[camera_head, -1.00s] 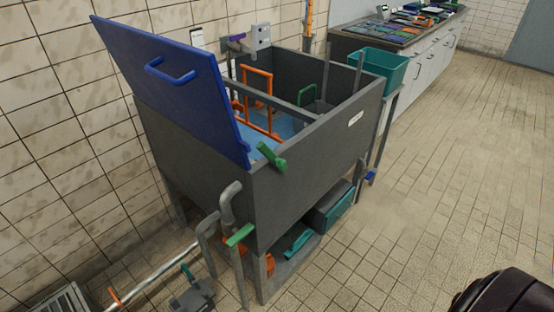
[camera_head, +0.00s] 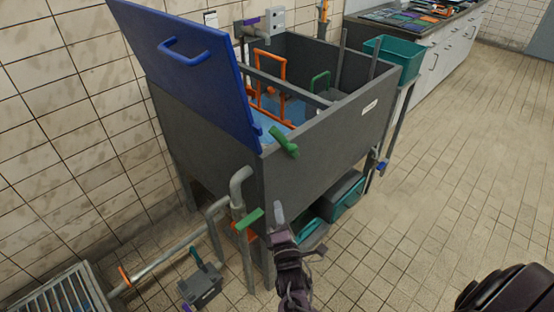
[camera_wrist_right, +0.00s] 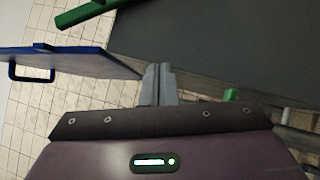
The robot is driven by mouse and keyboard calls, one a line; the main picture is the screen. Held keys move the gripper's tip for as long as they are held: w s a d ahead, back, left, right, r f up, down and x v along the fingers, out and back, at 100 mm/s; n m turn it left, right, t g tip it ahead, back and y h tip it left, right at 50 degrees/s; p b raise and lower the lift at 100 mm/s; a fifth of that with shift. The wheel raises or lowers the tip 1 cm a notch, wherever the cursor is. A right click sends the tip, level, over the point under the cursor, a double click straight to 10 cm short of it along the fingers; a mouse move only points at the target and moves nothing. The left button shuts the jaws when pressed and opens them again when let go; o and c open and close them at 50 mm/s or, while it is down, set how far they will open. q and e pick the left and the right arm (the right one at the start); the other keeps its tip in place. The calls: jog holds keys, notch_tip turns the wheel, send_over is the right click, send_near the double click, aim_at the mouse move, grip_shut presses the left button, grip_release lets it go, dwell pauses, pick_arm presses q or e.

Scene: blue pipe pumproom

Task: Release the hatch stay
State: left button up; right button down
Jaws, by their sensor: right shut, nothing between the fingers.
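The blue hatch (camera_head: 185,70) stands raised and leaning on the left end of the grey tank (camera_head: 310,155), its handle facing outward. A green lever (camera_head: 283,141) sits on the tank rim at the hatch's lower corner; I cannot tell whether this is the stay. My right gripper (camera_head: 279,213) is shut and empty, in front of the tank's near corner, lower than the green lever and apart from it. In the right wrist view the closed fingers (camera_wrist_right: 158,84) point toward the tank wall, with the hatch (camera_wrist_right: 75,60) at left and a green bar (camera_wrist_right: 85,13) above. My left gripper is out of view.
A second green handle (camera_head: 249,218) is on the pipework just left of my right gripper. Grey pipes (camera_head: 240,190) stand by the tank corner.

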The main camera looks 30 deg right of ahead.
jog(key=n+t+h, duration=0.1)
jog(key=t+h, duration=0.1)
send_near(290, 146)
jog(key=a+f, duration=0.1)
jog(key=a, duration=0.3)
jog(key=shift+s+f, duration=0.15)
jog(key=shift+s, duration=0.15)
jog(key=shift+w, duration=0.1)
jog(key=p+x, duration=0.1)
jog(key=x, duration=0.8)
jog(key=shift+w+d, duration=0.15)
jog(key=shift+w, duration=0.25)
